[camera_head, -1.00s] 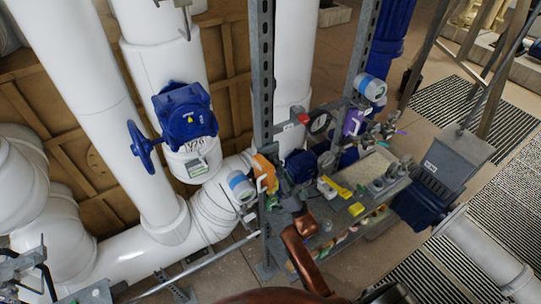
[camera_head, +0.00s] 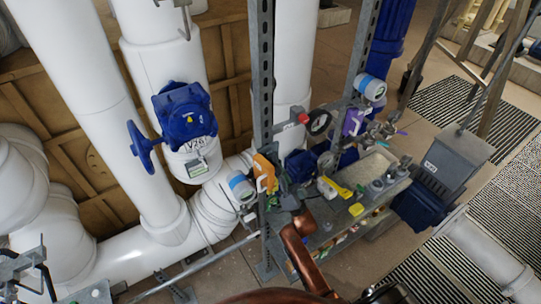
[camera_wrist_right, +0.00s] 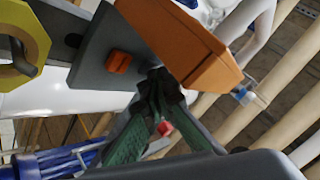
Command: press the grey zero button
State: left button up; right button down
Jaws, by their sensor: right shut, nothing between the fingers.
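My right gripper (camera_head: 281,186) reaches up from the copper-coloured arm, close to the orange device (camera_head: 264,172) on the rack upright. In the right wrist view the green-padded fingers (camera_wrist_right: 160,112) come together at their tips and hold nothing. The orange device's box (camera_wrist_right: 180,42) stands close beyond the tips. A grey plate with an orange-red square button (camera_wrist_right: 118,62) is beside it. I cannot make out the grey zero button in either view; the gripper or the devices may hide it.
A round gauge with a blue band (camera_head: 241,186) sits just left of the orange device. A bench (camera_head: 338,233) with several fittings and yellow items is to the right. A blue valve (camera_head: 186,112) and white pipes (camera_head: 70,90) stand to the left. A metal upright (camera_head: 262,80) rises behind.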

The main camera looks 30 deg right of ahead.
dwell(0.5)
jog(key=shift+s+p, duration=0.35)
jog(key=shift+s, duration=0.45)
jog(key=shift+s+d+p, duration=0.2)
jog(key=shift+s+p, duration=0.65)
jog(key=shift+s, duration=1.7)
jog(key=shift+w, duration=0.1)
